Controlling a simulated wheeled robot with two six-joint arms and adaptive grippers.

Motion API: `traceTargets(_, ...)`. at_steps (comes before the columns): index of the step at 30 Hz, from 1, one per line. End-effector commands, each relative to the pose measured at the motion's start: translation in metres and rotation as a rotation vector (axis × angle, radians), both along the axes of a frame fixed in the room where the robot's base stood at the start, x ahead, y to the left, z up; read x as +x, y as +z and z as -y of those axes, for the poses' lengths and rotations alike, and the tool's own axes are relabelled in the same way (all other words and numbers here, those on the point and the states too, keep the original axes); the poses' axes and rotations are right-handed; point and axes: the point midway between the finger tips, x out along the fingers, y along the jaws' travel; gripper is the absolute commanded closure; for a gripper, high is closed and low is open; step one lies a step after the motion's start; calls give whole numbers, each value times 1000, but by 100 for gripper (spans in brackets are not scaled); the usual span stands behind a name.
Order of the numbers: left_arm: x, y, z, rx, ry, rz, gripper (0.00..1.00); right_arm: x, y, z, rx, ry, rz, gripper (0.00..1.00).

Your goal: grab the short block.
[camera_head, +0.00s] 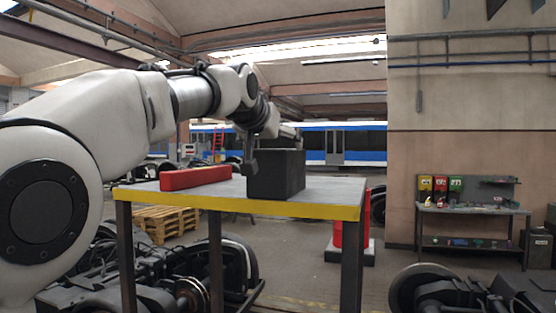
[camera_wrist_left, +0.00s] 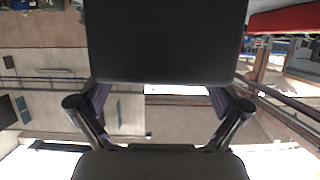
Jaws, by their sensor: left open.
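A dark grey, box-shaped block (camera_head: 276,175) stands upright on the table near its right front part. A low, long red block (camera_head: 196,178) lies to its left. The picture does not settle which is the short one. Contact cannot be told. The red block (camera_wrist_left: 288,20) shows at top right. My right gripper is not in view.
The table (camera_head: 330,210) has a yellow front edge and dark legs. Its top is bare to the right of the dark block. Wheelsets and bogie parts (camera_head: 440,290) lie on the floor. A workbench (camera_head: 472,209) with bins stands at the right wall.

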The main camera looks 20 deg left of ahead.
Motion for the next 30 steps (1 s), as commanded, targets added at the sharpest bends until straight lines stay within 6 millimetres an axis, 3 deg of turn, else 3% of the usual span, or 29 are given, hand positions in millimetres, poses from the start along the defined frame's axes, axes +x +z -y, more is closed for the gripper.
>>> traceTargets(3, 12, -4, 1, 0, 0, -1, 0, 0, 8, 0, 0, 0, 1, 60)
traceTargets(8, 13, -6, 1, 0, 0, 0, 0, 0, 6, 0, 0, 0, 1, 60)
traceTargets(9, 13, -6, 1, 0, 0, 1, 4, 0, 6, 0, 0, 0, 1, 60)
traceTargets(15, 12, -5, 1, 0, 0, 2, 74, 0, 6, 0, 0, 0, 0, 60)
traceTargets(16, 12, -2, 0, 0, 0, 7, 81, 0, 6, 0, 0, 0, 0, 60)
traceTargets(30, 12, 7, 1, 0, 0, 7, 82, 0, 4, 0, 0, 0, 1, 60)
